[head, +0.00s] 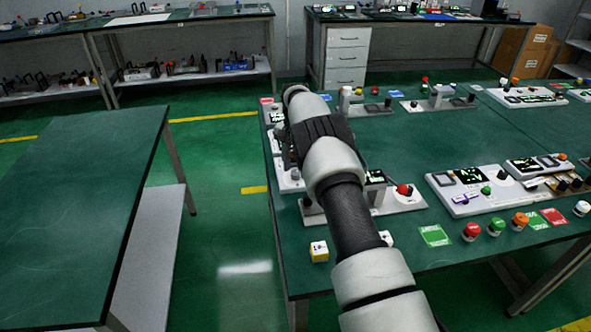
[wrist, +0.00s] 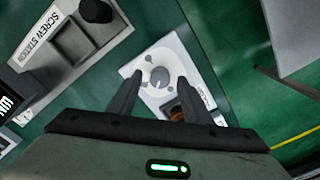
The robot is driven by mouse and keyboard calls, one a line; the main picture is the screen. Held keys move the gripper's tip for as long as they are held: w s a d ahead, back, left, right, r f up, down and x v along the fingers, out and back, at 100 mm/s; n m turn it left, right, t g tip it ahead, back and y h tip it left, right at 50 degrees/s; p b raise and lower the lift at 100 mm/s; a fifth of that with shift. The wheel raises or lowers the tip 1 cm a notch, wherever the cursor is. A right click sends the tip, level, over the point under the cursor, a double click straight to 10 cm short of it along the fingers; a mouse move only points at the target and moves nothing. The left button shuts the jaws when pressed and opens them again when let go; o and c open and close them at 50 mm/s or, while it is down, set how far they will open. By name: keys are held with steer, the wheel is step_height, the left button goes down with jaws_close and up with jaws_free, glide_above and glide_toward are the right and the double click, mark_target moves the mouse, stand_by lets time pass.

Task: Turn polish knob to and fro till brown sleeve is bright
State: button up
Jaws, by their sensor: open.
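In the wrist view a grey round knob (wrist: 160,77) sits on a white plate (wrist: 137,68). The small print on the plate is too small to read, so I take this knob to be the polish knob. My gripper (wrist: 159,79) is open, with its fingertips on either side of the knob. Whether they touch it I cannot tell. A brown sleeve (wrist: 177,112) shows on the same plate, partly hidden behind the right finger; its brightness is hard to judge. In the head view my arm hides the gripper and the knob.
A grey tray marked SCREW STATION (wrist: 75,48) with a black round part (wrist: 96,10) lies at upper left in the wrist view. The green worktable (head: 440,135) carries several panels, and a red knob (head: 404,189) stands right of my arm. Green floor (head: 225,215) lies left.

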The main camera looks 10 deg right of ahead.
steer(key=shift+f, duration=0.45)
steer(key=shift+c, duration=0.6)
steer(key=c, duration=0.9)
steer(key=shift+c, duration=0.2)
steer(key=shift+n+b, duration=0.7)
steer(key=shift+n, duration=2.1)
steer(key=o, duration=1.1)
steer(key=shift+c, duration=0.2)
